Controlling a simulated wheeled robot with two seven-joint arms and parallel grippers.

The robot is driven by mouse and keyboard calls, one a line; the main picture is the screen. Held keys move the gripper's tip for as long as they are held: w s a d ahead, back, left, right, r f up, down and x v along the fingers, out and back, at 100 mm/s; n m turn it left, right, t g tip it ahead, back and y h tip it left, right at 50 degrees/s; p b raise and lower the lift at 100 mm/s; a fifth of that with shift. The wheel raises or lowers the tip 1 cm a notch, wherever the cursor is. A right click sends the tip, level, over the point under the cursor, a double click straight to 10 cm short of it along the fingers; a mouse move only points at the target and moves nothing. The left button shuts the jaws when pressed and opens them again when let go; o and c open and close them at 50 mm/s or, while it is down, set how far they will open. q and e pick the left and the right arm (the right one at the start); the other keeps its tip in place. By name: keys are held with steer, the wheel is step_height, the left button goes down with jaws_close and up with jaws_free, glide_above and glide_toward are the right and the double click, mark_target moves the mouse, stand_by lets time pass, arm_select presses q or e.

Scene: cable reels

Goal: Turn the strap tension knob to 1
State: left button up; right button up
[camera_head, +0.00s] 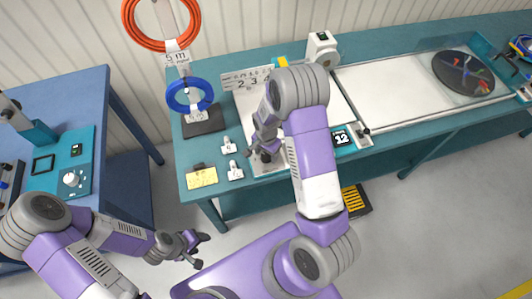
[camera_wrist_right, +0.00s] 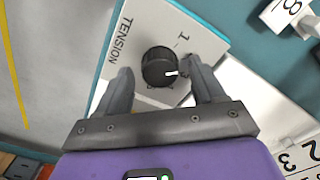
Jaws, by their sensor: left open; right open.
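The black tension knob (camera_wrist_right: 158,66) sits on a white panel (camera_wrist_right: 150,25) printed TENSION in the right wrist view. Its white pointer mark faces right and slightly down, toward the right-hand finger, away from the printed 1 at the upper right. Other scale marks are partly hidden by that finger. My right gripper (camera_wrist_right: 158,75) is open, with one finger on each side of the knob; I cannot tell whether they touch it. In the head view my right gripper (camera_head: 264,150) is over the bench's front part. My left gripper (camera_head: 194,248) is open and empty over the floor.
A blue table (camera_head: 60,85) stands at left with another knob (camera_head: 71,179). Floor between them is clear.

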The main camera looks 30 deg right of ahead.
steer(key=shift+f, duration=0.1)
steer(key=c, duration=1.1)
steer(key=shift+o, duration=0.2)
steer(key=n+b, duration=0.1)
steer(key=n, duration=0.2)
steer(key=shift+n, duration=0.3)
steer(key=shift+n+b, duration=0.75)
steer(key=shift+n, duration=1.45)
steer(key=o, duration=1.1)
steer(key=shift+c, duration=0.2)
